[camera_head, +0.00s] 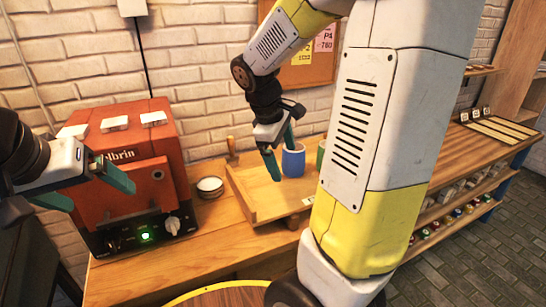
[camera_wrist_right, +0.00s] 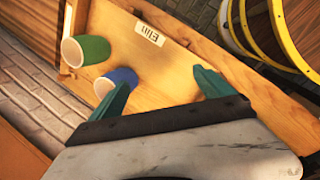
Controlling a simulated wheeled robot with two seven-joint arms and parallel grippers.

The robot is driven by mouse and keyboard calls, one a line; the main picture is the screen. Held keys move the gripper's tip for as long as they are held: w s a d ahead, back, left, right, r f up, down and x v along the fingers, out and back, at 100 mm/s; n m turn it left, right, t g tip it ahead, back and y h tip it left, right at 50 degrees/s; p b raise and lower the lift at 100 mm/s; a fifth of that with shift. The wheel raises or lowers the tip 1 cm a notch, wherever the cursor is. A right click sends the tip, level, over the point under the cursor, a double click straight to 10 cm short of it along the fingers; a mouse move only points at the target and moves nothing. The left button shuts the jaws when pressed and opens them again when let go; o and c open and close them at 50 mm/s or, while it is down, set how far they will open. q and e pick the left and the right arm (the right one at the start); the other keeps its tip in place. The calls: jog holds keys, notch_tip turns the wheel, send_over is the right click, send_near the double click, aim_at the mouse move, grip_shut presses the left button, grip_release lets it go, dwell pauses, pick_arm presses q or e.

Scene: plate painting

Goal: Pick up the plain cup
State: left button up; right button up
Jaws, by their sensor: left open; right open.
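A blue cup (camera_head: 293,161) stands on a wooden tray (camera_head: 262,213) on the bench. A green cup (camera_head: 321,153) stands just right of it, partly hidden by my right arm. I cannot tell which one is the plain cup. Both the blue cup (camera_wrist_right: 103,88) and the green cup (camera_wrist_right: 92,49) show pale insides in the right wrist view. My right gripper (camera_head: 281,149) is open and empty over the tray, close to the blue cup; one finger overlaps this cup in the wrist view. My left gripper (camera_head: 103,196) is open and empty before the red oven.
The red oven (camera_head: 128,207) with a green light stands left of the tray. Small white dishes (camera_head: 210,184) sit between them. A wooden-handled tool (camera_head: 232,150) is at the tray's back corner. The tray bears a name label (camera_wrist_right: 150,33). Shelves (camera_head: 460,205) stand at right.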

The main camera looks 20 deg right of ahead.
aim_at(299, 149)
jog(key=w+d+f+n+h, duration=0.1)
jog(key=w+d+n+h, duration=0.1)
jog(key=w+n, duration=0.1)
jog(key=w+d+f+n+h, duration=0.1)
jog(key=w+d+n+h, duration=0.1)
jog(key=w, duration=0.3)
jog(key=w+d+f+n+h, duration=0.1)
jog(key=w+d+n+h, duration=0.1)
jog(key=w+n+h, duration=0.1)
jog(key=shift+w+d+n+g+h, duration=0.3)
jog(key=shift+w+d+h, duration=0.1)
jog(key=shift+h, duration=0.2)
jog(key=shift+w+a+f+n+h, duration=0.2)
jog(key=shift+w+f, duration=0.1)
jog(key=shift+w, duration=0.3)
jog(key=shift+w+a+f+n+h, duration=0.2)
jog(key=shift+w+f, duration=0.1)
jog(key=shift+w, duration=0.25)
jog(key=x, duration=0.6)
jog(key=shift+s+d+f, duration=0.15)
jog(key=shift+s+f, duration=0.15)
jog(key=shift+s, duration=0.1)
jog(key=shift+w+d+f, duration=0.1)
jog(key=shift+d+f, duration=0.15)
jog(key=shift+d, duration=0.1)
jog(key=c, duration=1.7)
